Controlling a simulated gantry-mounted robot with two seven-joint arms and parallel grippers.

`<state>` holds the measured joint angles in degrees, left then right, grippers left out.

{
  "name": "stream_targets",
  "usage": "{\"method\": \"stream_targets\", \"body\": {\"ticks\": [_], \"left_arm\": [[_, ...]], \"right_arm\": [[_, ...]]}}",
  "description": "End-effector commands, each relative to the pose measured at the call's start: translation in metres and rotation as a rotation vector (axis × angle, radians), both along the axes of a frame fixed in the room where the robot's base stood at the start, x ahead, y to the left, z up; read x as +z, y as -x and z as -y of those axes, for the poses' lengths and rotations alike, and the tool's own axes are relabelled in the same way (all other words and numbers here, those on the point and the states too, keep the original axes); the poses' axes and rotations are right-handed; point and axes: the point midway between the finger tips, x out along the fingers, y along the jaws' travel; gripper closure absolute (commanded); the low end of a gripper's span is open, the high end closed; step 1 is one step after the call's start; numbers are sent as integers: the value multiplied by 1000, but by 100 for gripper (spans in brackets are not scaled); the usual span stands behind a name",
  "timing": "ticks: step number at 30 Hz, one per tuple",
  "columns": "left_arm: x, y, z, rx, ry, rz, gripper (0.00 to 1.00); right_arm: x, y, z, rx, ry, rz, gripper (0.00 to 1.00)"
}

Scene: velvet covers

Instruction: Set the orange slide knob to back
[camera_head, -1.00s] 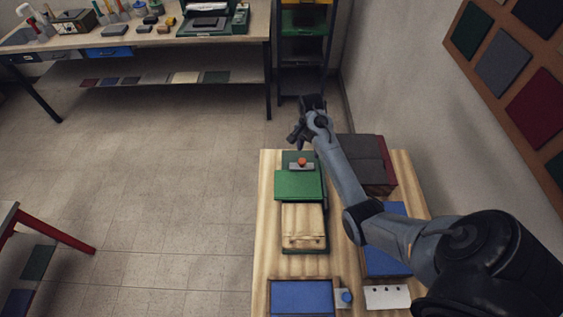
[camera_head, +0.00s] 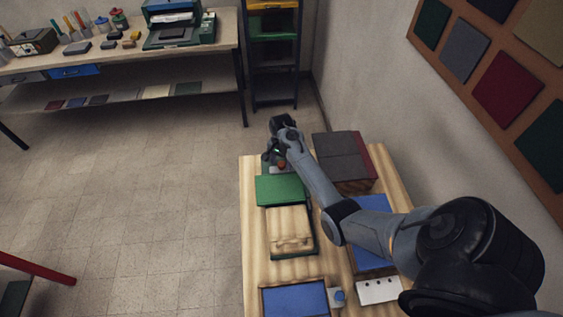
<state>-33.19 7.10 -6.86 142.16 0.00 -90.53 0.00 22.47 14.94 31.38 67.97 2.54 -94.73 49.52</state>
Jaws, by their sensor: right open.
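The orange slide knob (camera_head: 281,167) is a small orange spot on a grey plate at the far end of the wooden table, just behind the green block (camera_head: 280,189). It is partly hidden by my right gripper (camera_head: 271,154). My right gripper is open and hangs close above and around the far side of the knob. I cannot tell whether its fingers touch the knob. My left gripper is not in view.
A dark grey-topped red box (camera_head: 343,157) stands right of my right arm's end. A wall with coloured swatches (camera_head: 508,88) is at the right.

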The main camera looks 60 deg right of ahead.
Motion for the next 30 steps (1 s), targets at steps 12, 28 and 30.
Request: {"method": "stream_targets", "body": {"ticks": [12, 28, 30], "left_arm": [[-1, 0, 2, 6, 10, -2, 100], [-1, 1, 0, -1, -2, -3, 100], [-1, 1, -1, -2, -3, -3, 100]], "right_arm": [[-5, 0, 0, 0, -1, 0, 42], [-5, 0, 0, 0, 0, 0, 100], [-5, 1, 4, -5, 0, -1, 100]]}}
